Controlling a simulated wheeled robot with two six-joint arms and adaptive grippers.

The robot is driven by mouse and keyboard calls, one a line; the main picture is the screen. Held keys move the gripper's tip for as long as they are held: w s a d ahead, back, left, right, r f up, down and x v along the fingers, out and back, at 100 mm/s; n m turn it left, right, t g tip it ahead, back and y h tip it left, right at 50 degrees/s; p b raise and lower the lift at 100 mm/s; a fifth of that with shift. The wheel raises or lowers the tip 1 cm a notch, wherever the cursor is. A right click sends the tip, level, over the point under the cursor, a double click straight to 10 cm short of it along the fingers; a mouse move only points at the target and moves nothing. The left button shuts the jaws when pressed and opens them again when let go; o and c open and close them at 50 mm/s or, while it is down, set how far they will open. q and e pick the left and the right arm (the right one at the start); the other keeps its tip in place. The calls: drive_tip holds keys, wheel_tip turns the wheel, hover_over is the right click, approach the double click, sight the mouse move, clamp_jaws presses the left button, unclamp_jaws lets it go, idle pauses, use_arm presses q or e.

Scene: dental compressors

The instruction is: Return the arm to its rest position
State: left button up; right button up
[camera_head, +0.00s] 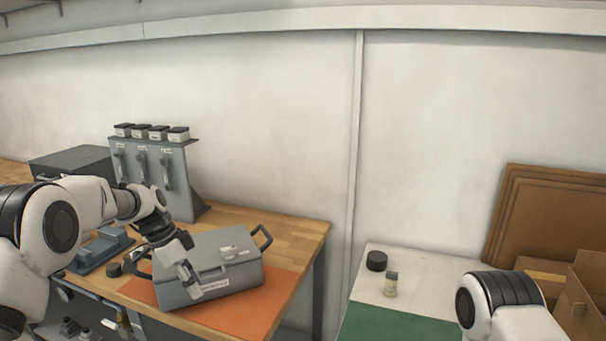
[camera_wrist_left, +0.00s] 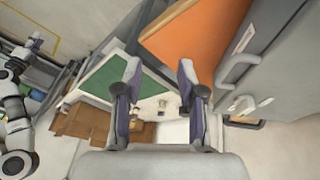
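My left arm reaches in from the left in the head view, over the wooden workbench. Its gripper (camera_head: 186,262) is in front of a grey case with a handle (camera_head: 235,262); whether it touches the case cannot be told there. In the left wrist view the two fingers of the left gripper (camera_wrist_left: 160,82) stand well apart with nothing between them, and the grey case (camera_wrist_left: 262,75) is to their right. My right arm (camera_head: 505,305) shows only as a white and black link at the lower right of the head view; its gripper is not seen there.
The case sits on an orange mat (camera_head: 262,300) on the workbench (camera_head: 300,228). A grey rack (camera_head: 185,180) with several small containers stands behind. At right, a white table (camera_head: 400,262) with a green mat (camera_head: 385,327) holds a black lid (camera_head: 376,260) and a small jar (camera_head: 390,285).

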use_arm(q)
drive_tip(key=s+f+n+g+y, duration=0.25)
drive_tip(key=s+f+g, duration=0.25)
drive_tip(key=s+f, duration=2.2)
drive_tip(key=s+f+n+t+y, duration=0.2)
drive_tip(key=s+n, duration=0.5)
drive_tip(key=s, duration=1.3)
drive_tip(key=w+n+t, duration=0.2)
drive_tip(key=w, duration=0.1)
drive_tip(key=w+f+n+t, duration=0.1)
drive_tip(key=n, duration=0.1)
drive_tip(key=shift+w+a+f+h, duration=0.1)
drive_tip(key=shift+w+a+h, duration=0.15)
drive_tip(key=shift+w+a, duration=0.05)
drive_tip(key=shift+c, duration=0.2)
